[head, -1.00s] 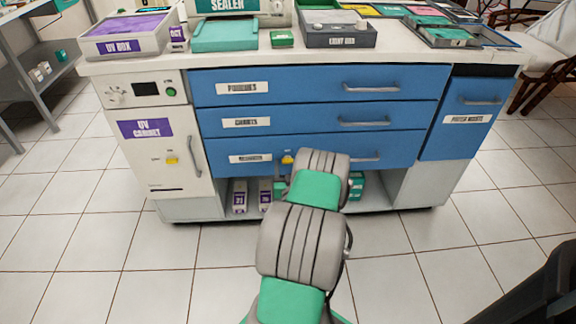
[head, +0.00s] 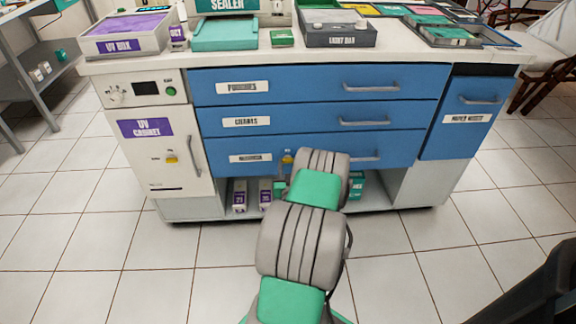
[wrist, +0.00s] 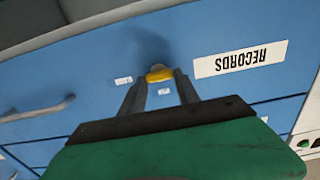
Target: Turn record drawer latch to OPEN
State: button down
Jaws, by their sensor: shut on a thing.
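The record drawer (head: 215,170) is the lowest blue drawer in the head view. Its RECORDS label (wrist: 240,59) shows upside down in the wrist view. A small yellow latch (wrist: 159,73) sits on the drawer front, and it also shows in the head view (head: 287,157). My gripper (wrist: 160,79) is at the drawer front with its two fingers shut on the latch, one on each side. Small white tags lie beside and below the latch in the wrist view, too small to read. My arm hides part of the drawer front in the head view.
The drawer handle (head: 366,157) is right of my arm. Two more blue drawers are above. The white UV cabinet (head: 150,180) with its own yellow latch stands at left. Boxes (head: 239,195) sit on the shelf below. The tiled floor in front is clear.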

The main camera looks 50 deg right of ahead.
jog(key=shift+m, duration=0.3)
jog(key=m+b, duration=0.1)
jog(key=m, duration=0.3)
jog(key=shift+s+d+f, duration=0.1)
jog(key=m, duration=0.4)
jog(key=shift+d+m+b, duration=0.1)
jog(key=shift+m+b, duration=0.2)
jog(key=shift+m, duration=0.1)
jog(key=m, duration=0.4)
jog(key=shift+s+f+m, duration=0.1)
jog(key=shift+m, duration=2.1)
jog(key=c, duration=1.2)
grip_release()
jog(key=o, duration=0.3)
